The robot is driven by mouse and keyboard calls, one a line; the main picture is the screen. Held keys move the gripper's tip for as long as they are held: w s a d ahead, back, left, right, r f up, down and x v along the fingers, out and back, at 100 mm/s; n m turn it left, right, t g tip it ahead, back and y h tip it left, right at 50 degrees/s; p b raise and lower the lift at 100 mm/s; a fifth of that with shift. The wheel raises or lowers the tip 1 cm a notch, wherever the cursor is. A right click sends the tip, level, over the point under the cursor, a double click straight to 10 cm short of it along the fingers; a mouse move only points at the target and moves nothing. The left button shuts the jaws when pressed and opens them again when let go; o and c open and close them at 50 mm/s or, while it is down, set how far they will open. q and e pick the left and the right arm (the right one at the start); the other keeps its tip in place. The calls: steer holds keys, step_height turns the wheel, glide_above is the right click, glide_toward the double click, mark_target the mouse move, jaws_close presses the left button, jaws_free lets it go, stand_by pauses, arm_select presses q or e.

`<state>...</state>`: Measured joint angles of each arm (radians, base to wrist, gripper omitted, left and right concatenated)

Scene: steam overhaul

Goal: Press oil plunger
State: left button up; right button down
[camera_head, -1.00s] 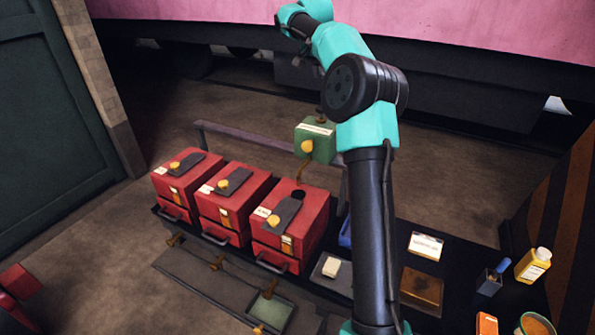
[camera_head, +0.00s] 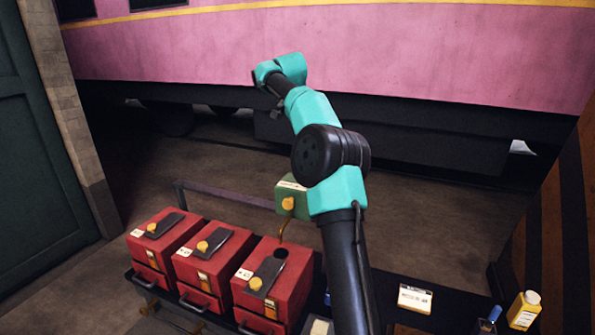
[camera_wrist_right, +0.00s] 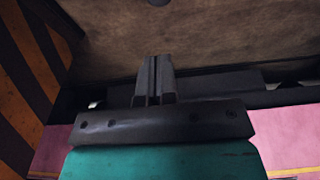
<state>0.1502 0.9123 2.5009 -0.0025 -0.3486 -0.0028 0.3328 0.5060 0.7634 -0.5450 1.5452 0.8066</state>
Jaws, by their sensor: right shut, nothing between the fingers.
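The green oil box (camera_head: 289,186) stands behind the right-hand red box, with a yellow knob on its front and a thin brass spout (camera_head: 282,231) reaching down toward that box's dark round hole. Its top and any plunger there are hidden behind my right arm. My right arm rises in front of it and stretches away toward the back. In the right wrist view, my right gripper (camera_wrist_right: 153,62) is shut and empty, its fingers side by side over bare brown floor. My left gripper is not in view.
Three red boxes (camera_head: 165,238) with black lids and yellow knobs stand in a row on a dark bench. A purple rail (camera_head: 225,197) runs behind them. A white card (camera_head: 414,298) and yellow bottle (camera_head: 523,310) are at right. A pink carriage (camera_head: 400,60) spans the back.

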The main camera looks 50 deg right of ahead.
steer(key=x, duration=1.3)
steer(key=shift+a+f, duration=0.2)
steer(key=shift+a, duration=0.15)
steer(key=shift+f, duration=0.35)
steer(key=shift+f, duration=1.45)
steer(key=shift+s, duration=0.1)
steer(key=w+d+v, duration=0.1)
steer(key=v, duration=1.3)
steer(key=shift+s+r, duration=0.2)
steer(key=shift+s, duration=0.15)
